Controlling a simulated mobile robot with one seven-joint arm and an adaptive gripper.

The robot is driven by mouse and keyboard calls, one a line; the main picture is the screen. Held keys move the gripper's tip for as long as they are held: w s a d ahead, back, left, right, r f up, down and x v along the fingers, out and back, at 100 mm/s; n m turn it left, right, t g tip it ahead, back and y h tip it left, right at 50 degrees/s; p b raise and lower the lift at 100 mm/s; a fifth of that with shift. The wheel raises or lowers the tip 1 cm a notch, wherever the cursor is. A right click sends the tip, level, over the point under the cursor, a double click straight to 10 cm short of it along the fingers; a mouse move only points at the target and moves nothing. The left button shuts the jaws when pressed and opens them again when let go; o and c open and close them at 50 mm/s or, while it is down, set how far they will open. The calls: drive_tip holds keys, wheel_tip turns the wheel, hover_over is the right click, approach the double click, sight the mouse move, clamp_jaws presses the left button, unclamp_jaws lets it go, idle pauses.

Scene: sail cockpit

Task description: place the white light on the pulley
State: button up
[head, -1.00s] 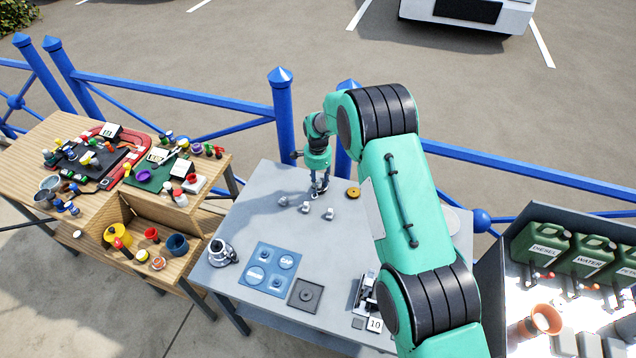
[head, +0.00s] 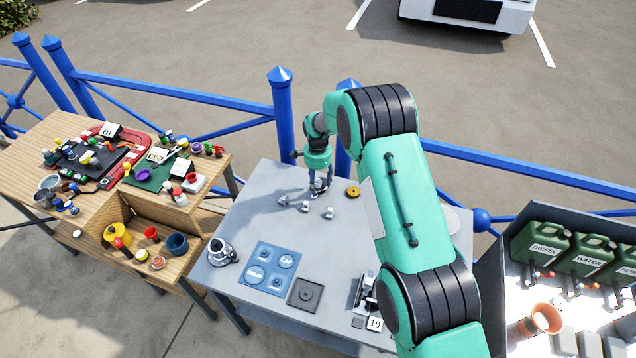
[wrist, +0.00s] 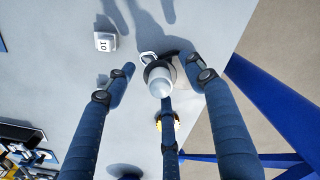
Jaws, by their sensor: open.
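A small white-domed piece with a dark collar and a metal loop at its side, which looks like the white light (wrist: 162,80), stands on the grey table in the wrist view. My gripper (wrist: 160,78) is open, its fingers spread around the light with visible gaps at the left and right. In the head view my gripper (head: 318,190) is low over the back of the table. A round brass-coloured piece, perhaps the pulley (head: 352,191), lies just to its right. In the wrist view a finger partly hides a yellow piece; I cannot tell if they are the same.
Small pale blocks (head: 305,206) lie just in front of my gripper. A blue board (head: 268,268), a dark square plate (head: 305,295) and a grey winch-like piece (head: 221,252) are nearer the front. Blue railing (head: 283,110) runs behind the table.

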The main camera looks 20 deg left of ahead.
sight(318, 179)
wheel_tip(318, 179, up, 12)
drive_tip(key=shift+b, duration=0.45)
drive_tip(key=shift+r, duration=0.1)
idle(0.9)
